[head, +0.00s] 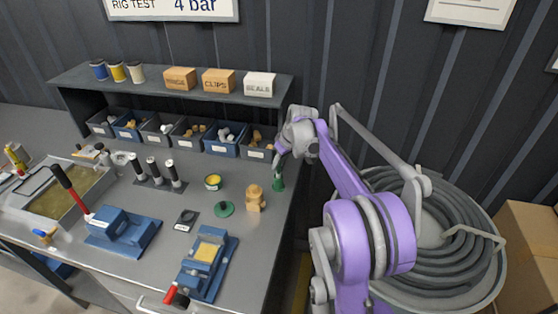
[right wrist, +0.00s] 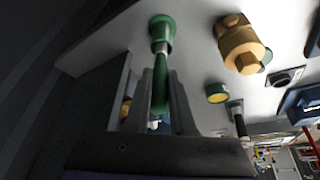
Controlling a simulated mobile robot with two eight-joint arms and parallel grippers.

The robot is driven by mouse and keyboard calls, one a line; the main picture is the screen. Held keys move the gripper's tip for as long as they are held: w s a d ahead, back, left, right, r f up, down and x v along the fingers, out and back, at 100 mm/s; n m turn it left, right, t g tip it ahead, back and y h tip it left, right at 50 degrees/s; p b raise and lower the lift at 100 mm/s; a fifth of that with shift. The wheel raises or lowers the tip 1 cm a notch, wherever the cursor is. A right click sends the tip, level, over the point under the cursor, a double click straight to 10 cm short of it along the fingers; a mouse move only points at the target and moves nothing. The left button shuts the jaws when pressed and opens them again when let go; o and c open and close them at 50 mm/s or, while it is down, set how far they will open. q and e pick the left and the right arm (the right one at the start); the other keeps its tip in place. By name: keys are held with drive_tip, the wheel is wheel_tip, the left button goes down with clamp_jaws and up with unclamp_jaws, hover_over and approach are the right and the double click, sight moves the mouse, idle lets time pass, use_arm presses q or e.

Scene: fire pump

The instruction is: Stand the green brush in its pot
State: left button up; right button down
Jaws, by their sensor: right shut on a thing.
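My right gripper (head: 279,164) is shut on the green brush (right wrist: 160,85), near the right end of the bench. In the right wrist view the brush's green handle lies between the two fingers (right wrist: 150,95). Its pale shaft runs to the mouth of the green pot (right wrist: 162,32), roughly in line with it. The pot also shows in the head view (head: 278,184), standing on the bench just below the gripper. The brush's lower end is hidden at the pot, so I cannot tell how deep it sits. My left gripper is not in view.
Left of the pot stand a brass fitting (head: 255,198), a green disc (head: 223,209) and a yellow-topped tin (head: 213,182). Labelled bins (head: 258,145) line the back under a shelf (head: 160,86). A hose reel (head: 455,240) stands to the right of the bench.

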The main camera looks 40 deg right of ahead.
drive_tip(key=c, duration=0.7)
unclamp_jaws()
drive_tip(key=shift+r, duration=0.1)
drive_tip(key=v, duration=1)
drive_tip(key=shift+s+r, duration=0.2)
drive_tip(key=shift+r, duration=0.1)
drive_tip(key=shift+a, duration=0.1)
